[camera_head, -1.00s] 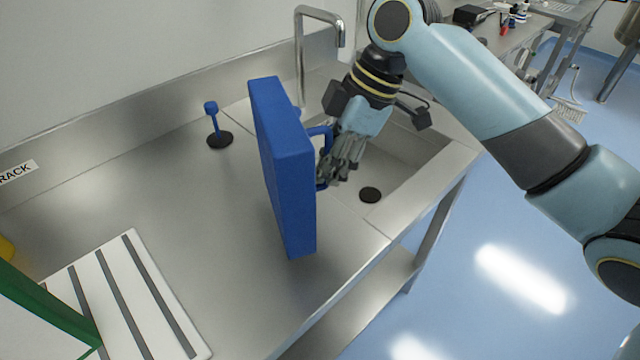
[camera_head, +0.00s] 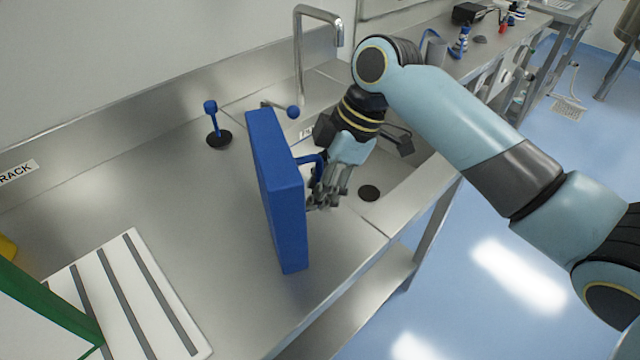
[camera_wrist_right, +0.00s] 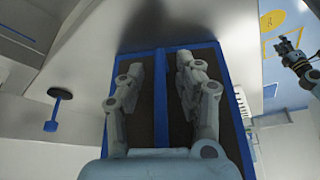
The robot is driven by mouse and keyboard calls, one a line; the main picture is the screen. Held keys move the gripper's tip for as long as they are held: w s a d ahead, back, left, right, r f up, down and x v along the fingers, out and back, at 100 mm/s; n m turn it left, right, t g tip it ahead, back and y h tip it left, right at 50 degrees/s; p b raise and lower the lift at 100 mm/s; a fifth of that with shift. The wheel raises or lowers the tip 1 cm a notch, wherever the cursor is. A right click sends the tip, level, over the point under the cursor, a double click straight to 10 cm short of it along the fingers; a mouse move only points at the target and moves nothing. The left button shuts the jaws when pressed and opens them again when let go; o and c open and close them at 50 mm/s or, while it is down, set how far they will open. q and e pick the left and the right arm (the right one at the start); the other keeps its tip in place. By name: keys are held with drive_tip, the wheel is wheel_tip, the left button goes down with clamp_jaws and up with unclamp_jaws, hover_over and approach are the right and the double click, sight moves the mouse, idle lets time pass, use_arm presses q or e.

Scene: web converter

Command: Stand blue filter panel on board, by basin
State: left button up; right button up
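The blue filter panel (camera_head: 285,205) is upright on edge and slightly tilted, over the steel counter in front of the basin (camera_head: 395,165). A gap below it is hard to judge. My right gripper (camera_head: 318,185) is shut on the panel's handle (camera_head: 312,162) on the basin side. In the right wrist view, its fingers (camera_wrist_right: 158,85) lie either side of the blue handle bar, with the panel's dark, blue-framed face (camera_wrist_right: 225,85) behind. The white board (camera_head: 150,280) with grey stripes lies at lower left. My left gripper (camera_wrist_right: 292,50) seems to show at the right wrist view's edge; its opening is unclear.
A green-edged white panel (camera_head: 45,310) stands at the board's left end. A blue knob on a black base (camera_head: 218,136) rises from the counter behind the blue panel. A tap (camera_head: 320,30) stands over the basin. Bare counter (camera_head: 190,210) lies between panel and board.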

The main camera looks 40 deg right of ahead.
drive_tip(key=v, duration=1.2)
drive_tip(key=shift+b, duration=0.4)
